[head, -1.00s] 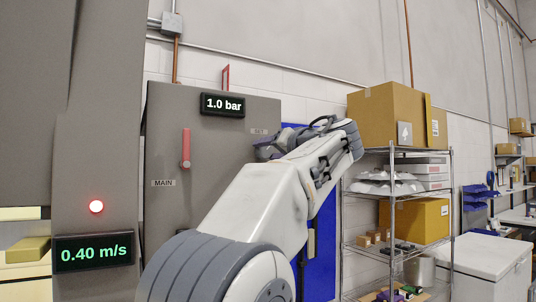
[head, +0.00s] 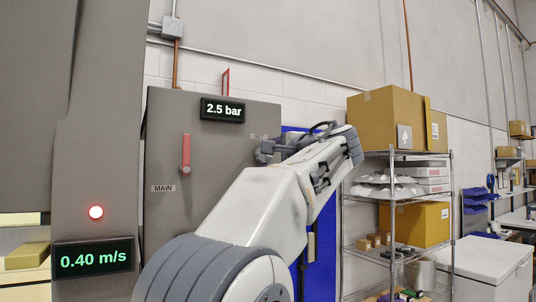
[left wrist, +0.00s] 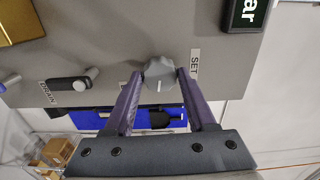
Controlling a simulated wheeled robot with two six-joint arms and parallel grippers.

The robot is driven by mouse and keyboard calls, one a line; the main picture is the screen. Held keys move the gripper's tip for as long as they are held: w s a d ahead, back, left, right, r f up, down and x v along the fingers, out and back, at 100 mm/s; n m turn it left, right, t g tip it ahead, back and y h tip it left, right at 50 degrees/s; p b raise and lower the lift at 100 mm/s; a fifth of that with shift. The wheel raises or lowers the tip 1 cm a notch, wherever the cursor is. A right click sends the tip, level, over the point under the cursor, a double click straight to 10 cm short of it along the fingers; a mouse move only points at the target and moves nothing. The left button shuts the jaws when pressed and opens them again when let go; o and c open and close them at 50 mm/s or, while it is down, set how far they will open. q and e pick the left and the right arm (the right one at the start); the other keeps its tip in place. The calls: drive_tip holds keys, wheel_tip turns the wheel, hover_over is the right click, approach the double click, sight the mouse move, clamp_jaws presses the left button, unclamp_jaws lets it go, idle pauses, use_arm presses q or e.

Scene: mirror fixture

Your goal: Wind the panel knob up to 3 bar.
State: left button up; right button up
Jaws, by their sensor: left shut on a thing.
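The grey panel (head: 215,130) stands ahead, and its readout (head: 223,110) shows 2.5 bar. The grey knob (left wrist: 159,74), with a white pointer mark, sits beside the SET label (left wrist: 195,62). My left gripper (left wrist: 161,76) is shut on the knob, one finger on each side of it. In the head view my left gripper (head: 266,151) is at the panel's right edge, and my arm and gripper hide the knob there. My right gripper is not in view.
A red lever (head: 186,154) stands above the MAIN label on the panel. A dark DRAIN handle (left wrist: 70,83) is on the panel in the wrist view. A left-hand display (head: 93,259) reads 0.40 m/s under a lit red lamp (head: 96,212). A wire shelf (head: 397,155) with boxes stands right.

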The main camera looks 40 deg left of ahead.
use_arm(q)
drive_tip(key=m+p, duration=0.1)
drive_tip(key=m, duration=0.3)
drive_tip(key=shift+w, duration=0.1)
drive_tip(key=shift+d+m, duration=0.1)
drive_tip(key=shift+m, duration=0.2)
idle(0.4)
drive_tip(key=o, duration=1.4)
